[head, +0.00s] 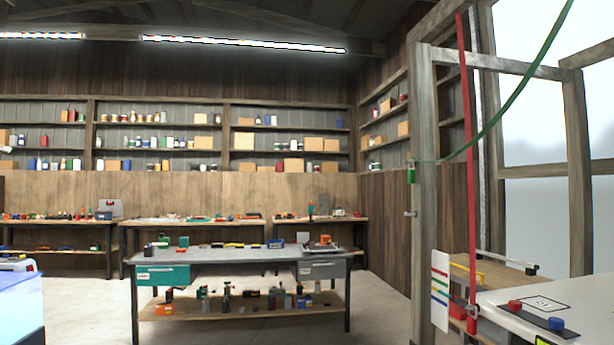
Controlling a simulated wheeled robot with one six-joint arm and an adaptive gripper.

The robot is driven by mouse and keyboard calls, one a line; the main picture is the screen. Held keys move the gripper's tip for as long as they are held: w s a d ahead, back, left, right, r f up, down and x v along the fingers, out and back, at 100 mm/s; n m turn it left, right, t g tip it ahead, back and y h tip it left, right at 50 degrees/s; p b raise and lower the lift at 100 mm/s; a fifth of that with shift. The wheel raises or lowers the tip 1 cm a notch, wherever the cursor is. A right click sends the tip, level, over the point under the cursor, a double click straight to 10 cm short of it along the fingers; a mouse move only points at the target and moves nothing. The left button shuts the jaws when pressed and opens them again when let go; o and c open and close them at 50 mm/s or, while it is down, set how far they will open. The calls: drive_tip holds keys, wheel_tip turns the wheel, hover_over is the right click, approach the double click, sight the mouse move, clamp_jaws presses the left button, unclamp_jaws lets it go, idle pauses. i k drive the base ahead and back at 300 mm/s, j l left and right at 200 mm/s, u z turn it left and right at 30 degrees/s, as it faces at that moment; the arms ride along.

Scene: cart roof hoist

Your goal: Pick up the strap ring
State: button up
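No strap ring can be clearly made out. A red strap (468,150) hangs down beside the wooden post at the right and ends low near a red fitting (472,318); whether that fitting is a ring is too small to tell. A green strap (510,105) droops from the top right to the post, where a small green piece (411,174) hangs. My gripper is not in view.
A white cart roof (570,300) with red and blue knobs fills the lower right. A wooden post (424,200) and frame stand there. A workbench (240,256) with tools stands mid-room. Open floor (385,300) lies between bench and post. A blue-topped block (20,305) is lower left.

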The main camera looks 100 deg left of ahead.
sight(412, 171)
drive_tip(key=u, duration=2.65)
drive_tip(key=i+u, duration=0.25)
drive_tip(key=i, duration=0.65)
drive_tip(key=i+l+u, duration=0.25)
drive_tip(key=i, duration=0.7)
drive_tip(key=j, duration=0.1)
